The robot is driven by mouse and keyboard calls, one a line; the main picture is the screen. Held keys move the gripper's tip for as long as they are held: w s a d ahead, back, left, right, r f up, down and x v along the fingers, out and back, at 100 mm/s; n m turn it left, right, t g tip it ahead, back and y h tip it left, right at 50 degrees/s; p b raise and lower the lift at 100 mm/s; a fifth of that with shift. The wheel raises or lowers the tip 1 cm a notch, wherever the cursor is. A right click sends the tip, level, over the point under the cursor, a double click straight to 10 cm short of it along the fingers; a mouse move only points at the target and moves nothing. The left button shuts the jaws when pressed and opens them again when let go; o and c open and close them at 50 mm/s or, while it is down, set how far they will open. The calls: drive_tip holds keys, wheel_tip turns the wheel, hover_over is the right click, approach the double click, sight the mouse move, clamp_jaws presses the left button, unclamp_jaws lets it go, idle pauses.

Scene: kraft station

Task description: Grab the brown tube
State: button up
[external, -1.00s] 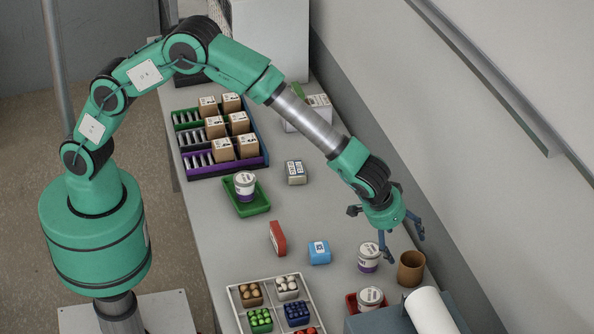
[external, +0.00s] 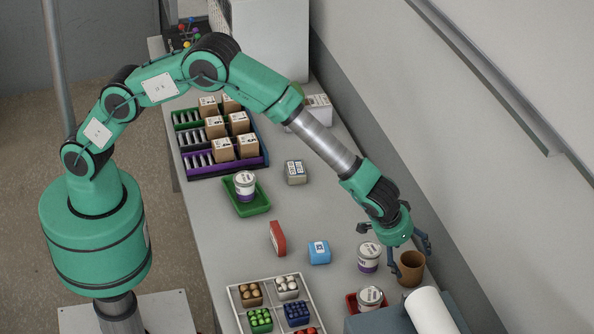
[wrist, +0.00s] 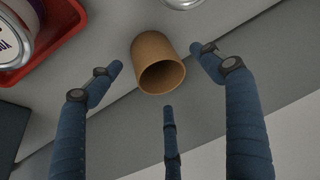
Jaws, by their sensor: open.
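The brown tube (external: 411,269) stands upright on the table near the wall, at the lower right in the external view. In the wrist view the brown tube (wrist: 160,65) shows its open rim, near the top centre. My gripper (external: 408,262) is open, with its blue fingers close around the tube's upper part. In the wrist view my gripper (wrist: 160,82) has one finger left of the tube, one right of it and one below it in the picture. Gaps show between the fingers and the tube, so they appear apart from it.
A white jar with a purple band (external: 369,257) stands just left of the tube. Another jar (external: 370,298) sits in a red tray (external: 351,301). A white roll (external: 429,312) lies on a blue-grey box (external: 388,321) in front. The wall rises close on the right.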

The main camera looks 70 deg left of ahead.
sight(412, 264)
drive_tip(key=shift+x, duration=2.6)
drive_tip(key=shift+d, duration=0.1)
drive_tip(key=c, duration=0.9)
